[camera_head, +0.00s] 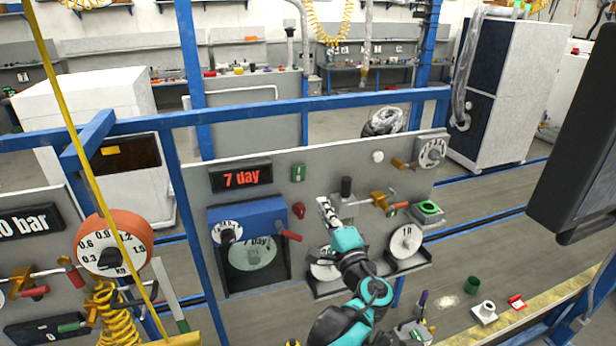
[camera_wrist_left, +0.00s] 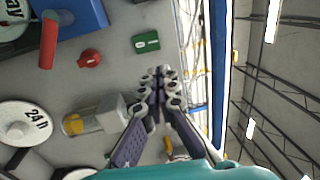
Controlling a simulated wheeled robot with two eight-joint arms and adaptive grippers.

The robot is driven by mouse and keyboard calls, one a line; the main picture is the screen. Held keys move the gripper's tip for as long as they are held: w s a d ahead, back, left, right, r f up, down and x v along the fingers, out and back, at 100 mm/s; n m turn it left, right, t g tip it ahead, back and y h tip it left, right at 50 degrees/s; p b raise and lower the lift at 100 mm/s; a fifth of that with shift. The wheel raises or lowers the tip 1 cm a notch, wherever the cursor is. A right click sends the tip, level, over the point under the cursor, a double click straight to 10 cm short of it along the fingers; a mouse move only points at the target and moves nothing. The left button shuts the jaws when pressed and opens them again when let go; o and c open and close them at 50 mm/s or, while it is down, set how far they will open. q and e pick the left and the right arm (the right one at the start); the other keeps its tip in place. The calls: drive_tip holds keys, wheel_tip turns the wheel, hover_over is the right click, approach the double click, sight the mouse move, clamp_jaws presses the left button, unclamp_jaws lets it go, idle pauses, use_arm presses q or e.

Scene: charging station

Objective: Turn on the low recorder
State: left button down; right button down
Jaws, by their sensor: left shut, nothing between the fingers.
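A blue recorder box (camera_head: 262,214) with a round "7 day" chart (camera_head: 252,254) hangs on the grey panel (camera_head: 340,165) under a lit "7 day" display (camera_head: 241,178). A red-handled lever (camera_head: 289,236) sits at its right edge; its red handle also shows in the left wrist view (camera_wrist_left: 48,40). Right of the box are a red knob (camera_head: 299,211) and a green switch (camera_head: 298,172). My left gripper (camera_head: 323,203) is shut and empty, right of the red knob. In the left wrist view its fingertips (camera_wrist_left: 160,74) show below the green switch (camera_wrist_left: 146,42); contact cannot be told.
A round white chart (camera_head: 406,242) and a part-hidden one stand low on the panel. A clear cylinder (camera_wrist_left: 92,121) is close to my left fingers. Brass valves (camera_head: 378,200) sit to the right. A dark monitor (camera_head: 575,140) fills the right edge.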

sight(302, 167)
use_arm(q)
drive_tip(key=p+x, duration=0.2)
drive_tip(key=x, duration=1.2)
drive_tip(key=shift+r, duration=0.1)
drive_tip(key=shift+w+a+r+g+p, duration=0.2)
drive_tip(key=shift+w+g+p, duration=0.25)
drive_tip(key=shift+p, duration=0.25)
drive_tip(key=shift+s+f, duration=0.1)
drive_tip(key=shift+s+d, duration=0.1)
